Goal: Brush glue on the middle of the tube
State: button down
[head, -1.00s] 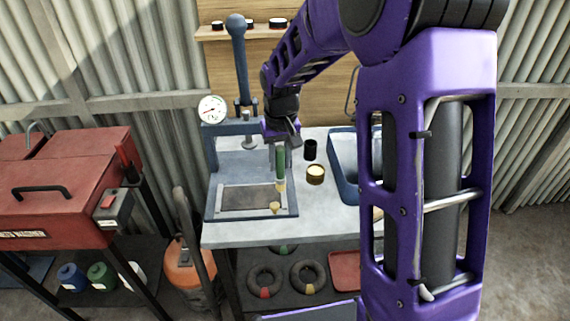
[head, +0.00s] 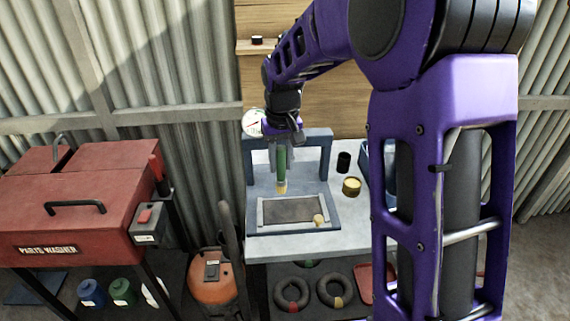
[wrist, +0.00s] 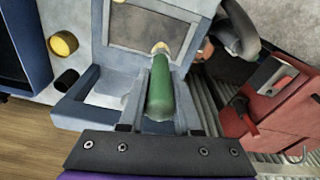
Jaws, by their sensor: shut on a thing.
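My gripper (head: 280,150) is shut on a green-handled brush (head: 281,166), held upright with its pale bristles (head: 281,187) downward. The bristles appear near the back of a flat dark piece (head: 293,210), which looks like the tube, lying in a light frame on the blue-grey press base (head: 262,226). I cannot tell whether the bristles touch it. In the wrist view the brush (wrist: 160,88) points at the dark piece (wrist: 147,28). A tin with a yellow top (head: 352,187), likely the glue, stands right of the press.
A small tan round thing (head: 319,221) is at the frame's front right. A black cup (head: 343,161) stands behind the tin. A gauge (head: 254,123) is behind the press. A red parts washer (head: 75,205) stands left. Rubber rings (head: 292,292) lie on the lower shelf.

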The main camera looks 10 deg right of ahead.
jog(key=shift+a, duration=0.3)
